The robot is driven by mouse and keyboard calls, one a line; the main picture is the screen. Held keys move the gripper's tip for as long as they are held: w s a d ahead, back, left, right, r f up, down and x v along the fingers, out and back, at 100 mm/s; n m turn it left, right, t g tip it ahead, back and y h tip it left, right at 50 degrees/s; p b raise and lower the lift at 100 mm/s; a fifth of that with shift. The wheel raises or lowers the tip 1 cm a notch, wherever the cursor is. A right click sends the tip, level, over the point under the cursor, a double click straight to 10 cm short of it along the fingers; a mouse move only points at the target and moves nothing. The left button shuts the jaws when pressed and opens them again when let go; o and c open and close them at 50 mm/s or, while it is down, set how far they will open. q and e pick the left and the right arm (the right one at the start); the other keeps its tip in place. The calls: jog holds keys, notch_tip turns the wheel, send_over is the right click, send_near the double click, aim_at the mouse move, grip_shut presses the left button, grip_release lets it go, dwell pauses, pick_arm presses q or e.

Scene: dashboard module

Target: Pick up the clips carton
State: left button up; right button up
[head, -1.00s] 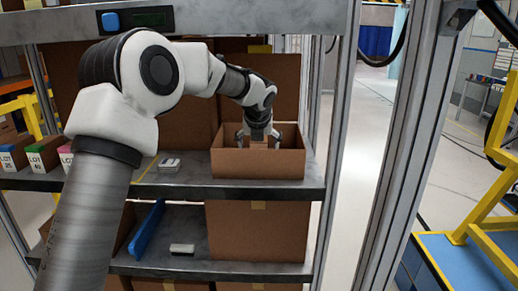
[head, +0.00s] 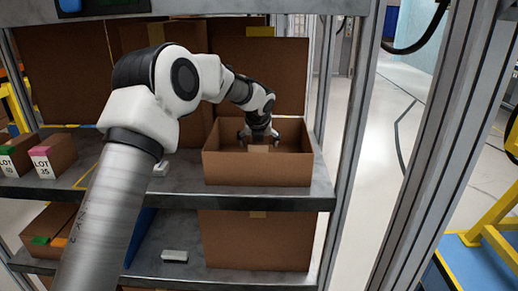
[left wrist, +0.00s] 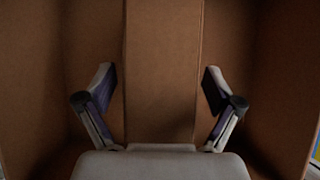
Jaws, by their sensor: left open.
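An open-topped brown cardboard box (head: 257,169) stands on the upper shelf in the head view. A smaller brown carton (head: 258,149) shows inside it, below my left gripper (head: 258,135); no label is readable. In the left wrist view the carton (left wrist: 162,70) runs up the middle between the two fingers of my left gripper (left wrist: 161,90). The fingers are spread, with a gap on each side of the carton, and do not appear to touch it. The carton's lower part is hidden by the box wall in the head view. My right gripper is not in view.
Lot boxes (head: 52,155) with coloured labels stand left on the upper shelf (head: 200,195). A small pale device (head: 174,256) lies on the lower shelf. The box walls (left wrist: 282,80) stand close around my left gripper. A metal rack post (head: 349,120) rises at the right.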

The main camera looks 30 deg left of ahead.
pick_arm(q)
jog(key=shift+w+a+f, duration=0.15)
jog(key=shift+w+f, duration=0.1)
jog(key=shift+f, duration=0.1)
jog(key=shift+s+r, duration=0.15)
jog(key=shift+r, duration=0.05)
jog(key=shift+c, duration=0.4)
jog(key=shift+s+d+r, duration=0.1)
jog(key=shift+d, duration=0.1)
jog(key=c, duration=1.5)
jog(key=shift+c, duration=0.2)
